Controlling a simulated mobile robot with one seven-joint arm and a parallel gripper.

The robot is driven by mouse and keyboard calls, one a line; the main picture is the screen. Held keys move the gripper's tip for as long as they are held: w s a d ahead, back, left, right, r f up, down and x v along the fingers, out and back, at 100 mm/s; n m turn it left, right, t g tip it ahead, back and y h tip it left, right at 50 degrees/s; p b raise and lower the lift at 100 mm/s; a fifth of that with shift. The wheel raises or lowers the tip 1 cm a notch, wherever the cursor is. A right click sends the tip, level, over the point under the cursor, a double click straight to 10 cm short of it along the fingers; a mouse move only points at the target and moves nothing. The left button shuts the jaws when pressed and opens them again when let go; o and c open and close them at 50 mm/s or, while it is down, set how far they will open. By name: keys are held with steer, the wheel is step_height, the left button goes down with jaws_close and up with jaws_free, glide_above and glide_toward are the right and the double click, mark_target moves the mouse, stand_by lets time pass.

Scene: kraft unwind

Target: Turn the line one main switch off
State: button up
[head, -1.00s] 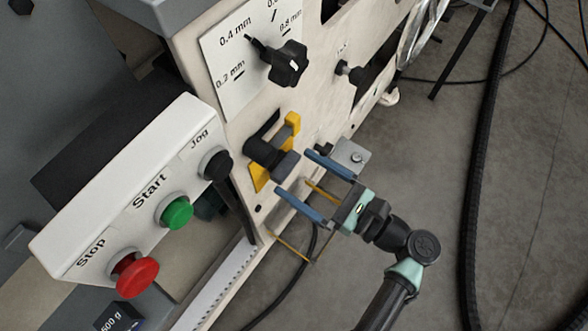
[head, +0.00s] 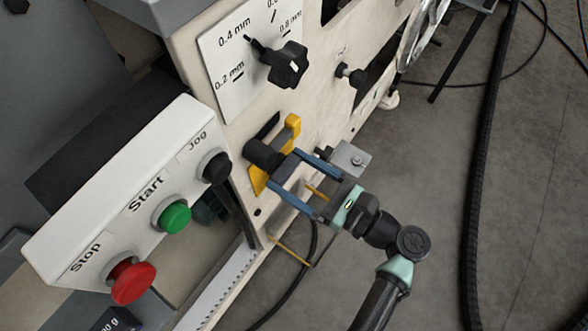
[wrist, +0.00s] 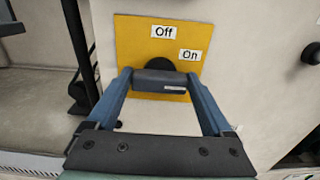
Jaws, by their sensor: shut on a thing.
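The main switch has a black handle (head: 264,154) on a yellow plate (head: 258,183) on the machine's pale side panel. In the wrist view the plate (wrist: 130,40) carries an "Off" label (wrist: 163,32) above and an "On" label (wrist: 190,55) at upper right. The dark handle (wrist: 158,80) lies crosswise there, below both labels. My gripper (head: 284,169) is shut on the handle, with one blue finger at each end of it. The handle's far side and pivot are partly hidden.
A white box with a red Stop button (head: 133,281), a green Start button (head: 173,216) and a black Jog button (head: 215,167) stands left of my gripper. A black thickness knob (head: 285,65) is above. The floor to the right has a thick black cable (head: 480,170).

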steer(key=shift+n, duration=0.3)
steer(key=n+p, duration=0.1)
steer(key=n, duration=0.1)
steer(key=shift+n+p, duration=0.35)
steer(key=shift+n, duration=0.05)
steer(key=n, duration=0.5)
steer(key=shift+s+a+f+p, duration=0.1)
steer(key=shift+s+f+p, duration=0.05)
steer(key=shift+p, duration=0.15)
steer(key=n+b, duration=0.1)
steer(key=n, duration=0.4)
steer(key=shift+f, duration=0.15)
steer(key=shift+s+n+b, duration=0.1)
steer(key=shift+n+b, duration=0.6)
steer(key=shift+n, duration=1.5)
steer(key=o, duration=1.1)
steer(key=shift+o, duration=0.2)
